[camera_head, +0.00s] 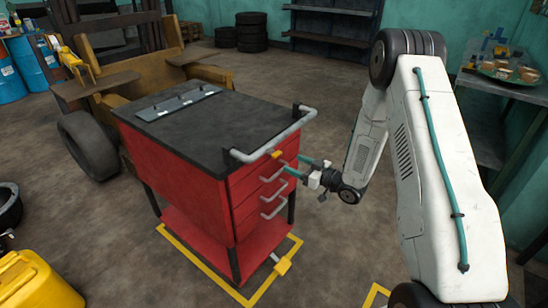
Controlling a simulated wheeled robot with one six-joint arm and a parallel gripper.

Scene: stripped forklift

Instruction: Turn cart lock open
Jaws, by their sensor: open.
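The red tool cart (185,165) with a black top stands in the middle of the view. A small yellow piece (277,154), which looks like the cart lock, sits high on its drawer front, just below the grey push handle (270,145). It is too small to tell how it is turned. My gripper (294,164) has teal fingers that are apart and empty. It points left at the upper drawers, just right of and slightly below the yellow piece in the picture. I cannot tell whether it touches the cart.
Grey drawer handles (273,190) stick out below the yellow piece. A yellow floor frame (200,272) surrounds the cart's foot and carries a yellow block (283,265). The stripped forklift (130,85) stands behind left. A table with a tray (508,74) is at right.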

